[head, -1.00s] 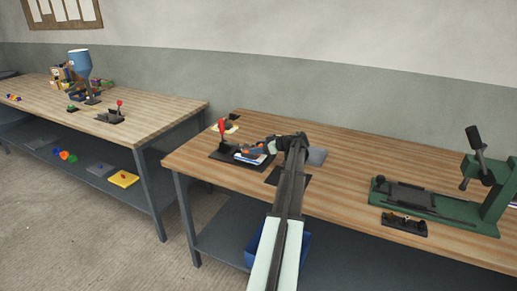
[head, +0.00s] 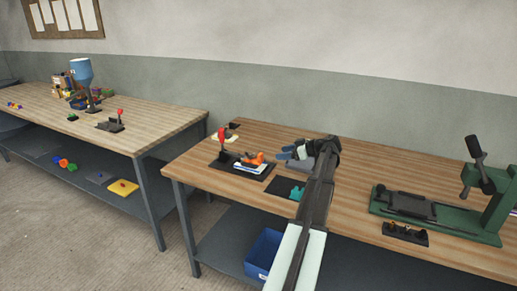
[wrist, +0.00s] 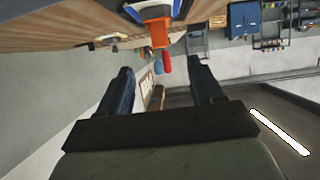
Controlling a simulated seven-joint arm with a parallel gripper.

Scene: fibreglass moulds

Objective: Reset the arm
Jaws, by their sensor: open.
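My gripper (head: 287,153) is above the right-hand wooden bench in the head view, its blue-grey fingers pointing left. In the wrist view my gripper (wrist: 160,78) has its two fingers spread wide apart, with nothing held between them. My arm reaches in from the lower edge of the head view. An orange item (head: 253,158) lies on white and blue sheets on a dark fixture with a red handle (head: 222,135), left of my gripper. An orange and red item also shows beyond the fingers in the wrist view (wrist: 159,34).
A teal piece (head: 297,193) lies on a black mat (head: 281,186) left of my forearm. A green press (head: 484,205) stands on the bench at the right. A blue bin (head: 263,250) is on the lower shelf. A second bench (head: 150,125) stands at the left.

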